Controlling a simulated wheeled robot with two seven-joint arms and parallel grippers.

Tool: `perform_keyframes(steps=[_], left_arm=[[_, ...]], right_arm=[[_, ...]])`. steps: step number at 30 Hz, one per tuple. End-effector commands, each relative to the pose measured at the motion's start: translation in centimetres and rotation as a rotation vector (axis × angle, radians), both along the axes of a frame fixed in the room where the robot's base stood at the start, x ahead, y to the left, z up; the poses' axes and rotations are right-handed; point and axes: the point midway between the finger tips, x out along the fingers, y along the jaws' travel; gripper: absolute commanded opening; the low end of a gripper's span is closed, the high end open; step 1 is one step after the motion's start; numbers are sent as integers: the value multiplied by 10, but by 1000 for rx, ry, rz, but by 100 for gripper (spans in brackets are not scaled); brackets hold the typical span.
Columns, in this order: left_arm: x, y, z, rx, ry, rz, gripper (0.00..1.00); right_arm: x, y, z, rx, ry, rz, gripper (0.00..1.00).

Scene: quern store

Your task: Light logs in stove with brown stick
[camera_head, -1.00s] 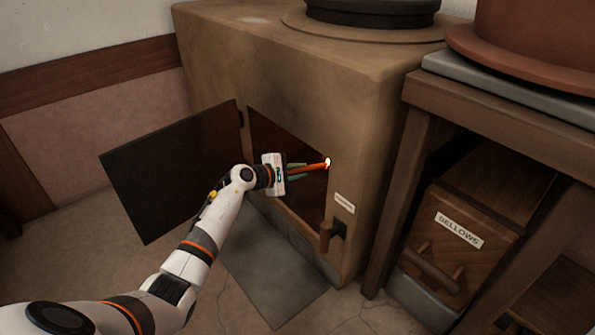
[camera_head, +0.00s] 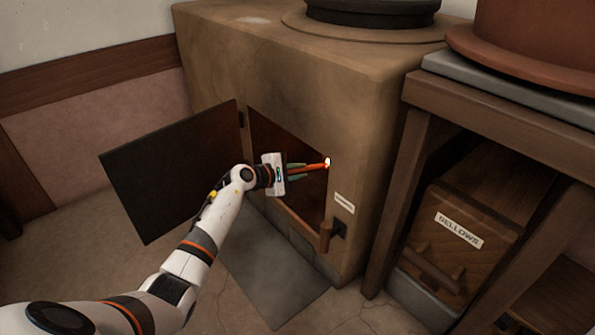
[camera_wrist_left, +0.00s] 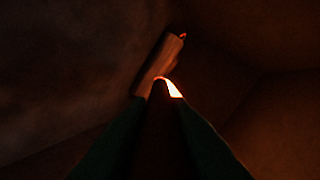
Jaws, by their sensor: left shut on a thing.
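The tan stove (camera_head: 290,75) stands in the middle with its dark door (camera_head: 172,172) swung open to the left. My left gripper (camera_head: 303,170) is at the stove's opening, shut on the brown stick (camera_head: 316,167), which looks orange-red. A small bright flame (camera_head: 327,161) burns at the stick's tip. In the left wrist view, my dark green fingers (camera_wrist_left: 158,115) converge on the stick, with the flame (camera_wrist_left: 173,89) just past them. A log (camera_wrist_left: 158,67) lies behind the flame, with a small red glow at its far end. I cannot tell whether flame and log touch. My right gripper is out of view.
A wooden handle (camera_head: 325,237) sticks out at the opening's lower right. A grey plate (camera_head: 265,275) lies on the floor before the stove. At right stands a wooden table (camera_head: 480,105) with a bellows box (camera_head: 462,245) under it. Floor is clear at the left.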

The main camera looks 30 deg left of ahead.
Motion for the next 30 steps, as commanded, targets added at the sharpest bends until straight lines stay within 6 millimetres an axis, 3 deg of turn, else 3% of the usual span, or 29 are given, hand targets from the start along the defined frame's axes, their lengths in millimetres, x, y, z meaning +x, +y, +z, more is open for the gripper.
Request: perform_keyframes(steps=[30], left_arm=[[-85,36,33,3,1,0,0]], right_arm=[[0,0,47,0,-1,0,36]])
